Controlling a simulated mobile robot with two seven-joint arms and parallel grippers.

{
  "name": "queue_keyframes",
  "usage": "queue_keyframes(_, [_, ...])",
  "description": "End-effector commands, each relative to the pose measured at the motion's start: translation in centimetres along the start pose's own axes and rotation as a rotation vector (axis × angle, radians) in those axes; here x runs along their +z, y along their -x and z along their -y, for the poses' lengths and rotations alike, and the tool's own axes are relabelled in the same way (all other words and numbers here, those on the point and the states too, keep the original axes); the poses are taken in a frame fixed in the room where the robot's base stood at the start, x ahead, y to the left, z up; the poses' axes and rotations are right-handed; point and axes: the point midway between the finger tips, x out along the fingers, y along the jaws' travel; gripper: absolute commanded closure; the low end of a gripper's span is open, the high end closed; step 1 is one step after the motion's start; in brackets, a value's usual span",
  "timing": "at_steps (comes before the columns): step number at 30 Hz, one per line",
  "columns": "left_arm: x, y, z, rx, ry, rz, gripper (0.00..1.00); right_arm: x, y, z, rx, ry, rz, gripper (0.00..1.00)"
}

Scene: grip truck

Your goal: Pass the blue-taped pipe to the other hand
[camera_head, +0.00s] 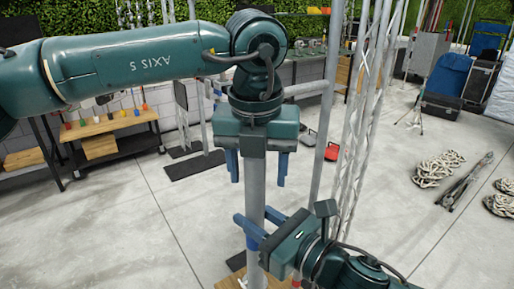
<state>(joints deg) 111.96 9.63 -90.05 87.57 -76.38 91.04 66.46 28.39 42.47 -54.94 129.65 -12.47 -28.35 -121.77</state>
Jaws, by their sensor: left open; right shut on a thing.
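A grey pipe (255,195) stands upright in front of me in the head view. Its lower end runs out of the bottom of the picture, and its top is hidden at my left gripper. My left gripper (255,168) points down from above. It is open, with one blue finger on each side of the pipe's upper part and visible gaps to both. My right gripper (257,231) comes in from the lower right and is shut on the pipe below the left gripper. Blue shows on the pipe there, but tape and blue fingers are hard to tell apart.
A lattice truss (362,125) and a thin upright pole (323,120) stand just right of the arms. A workbench (112,128) is at the left. Rope coils (437,168) and a folded stand (466,181) lie on the right floor.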

Motion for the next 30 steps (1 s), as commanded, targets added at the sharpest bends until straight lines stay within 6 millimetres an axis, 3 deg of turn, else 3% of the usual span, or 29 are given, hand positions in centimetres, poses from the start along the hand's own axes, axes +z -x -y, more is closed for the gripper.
queue_keyframes(11, [0.00,-0.53,-0.01,0.000,0.000,0.000,0.45,0.12,0.00,-0.01,0.001,0.001,0.003,1.00])
queue_keyframes(30, [-0.08,-0.47,0.21,-0.006,-0.003,0.000,0.97,0.12,-0.01,-0.10,0.003,0.001,0.003,1.00])
